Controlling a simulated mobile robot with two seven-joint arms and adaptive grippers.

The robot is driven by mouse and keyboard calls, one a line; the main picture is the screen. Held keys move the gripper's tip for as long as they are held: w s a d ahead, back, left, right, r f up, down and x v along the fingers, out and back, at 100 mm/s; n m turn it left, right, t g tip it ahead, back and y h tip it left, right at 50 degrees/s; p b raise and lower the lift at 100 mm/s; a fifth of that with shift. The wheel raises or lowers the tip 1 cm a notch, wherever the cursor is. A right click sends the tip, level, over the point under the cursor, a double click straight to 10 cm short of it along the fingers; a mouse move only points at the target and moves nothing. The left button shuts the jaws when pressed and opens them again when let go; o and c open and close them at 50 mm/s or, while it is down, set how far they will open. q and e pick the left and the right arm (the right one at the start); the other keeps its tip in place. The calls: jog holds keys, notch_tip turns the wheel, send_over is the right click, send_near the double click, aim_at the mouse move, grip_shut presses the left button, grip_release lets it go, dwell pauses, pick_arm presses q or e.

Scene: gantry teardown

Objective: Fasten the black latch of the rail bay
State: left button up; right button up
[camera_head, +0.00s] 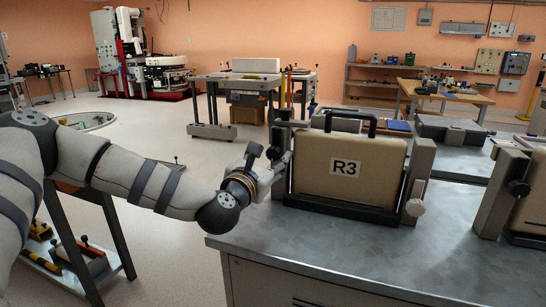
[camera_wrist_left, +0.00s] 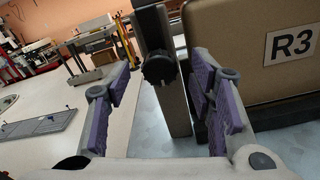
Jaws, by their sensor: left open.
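A beige case marked R3 (camera_head: 347,165) stands upright in the rail bay, between two grey posts on the grey-topped bench. In the left wrist view the case (camera_wrist_left: 265,50) is at the right. A black round latch knob (camera_wrist_left: 160,68) sits on the left grey post (camera_wrist_left: 172,105). My left gripper (camera_head: 281,166) is beside that left post in the head view. In the left wrist view its purple-padded fingers (camera_wrist_left: 162,85) are open, one on each side of the knob. No finger clearly touches it. The gripper and arm partly hide the knob in the head view.
Another bay (camera_head: 500,190) with a beige case stands farther right. The bench top (camera_head: 330,245) in front is clear. A low cart with yellow items (camera_head: 65,262) is at lower left.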

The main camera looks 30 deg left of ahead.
pick_arm(q)
jog(key=shift+x, duration=0.9)
pick_arm(e)
jog(key=shift+f, duration=0.1)
pick_arm(q)
jog(key=c, duration=1.2)
jog(key=shift+o, duration=0.2)
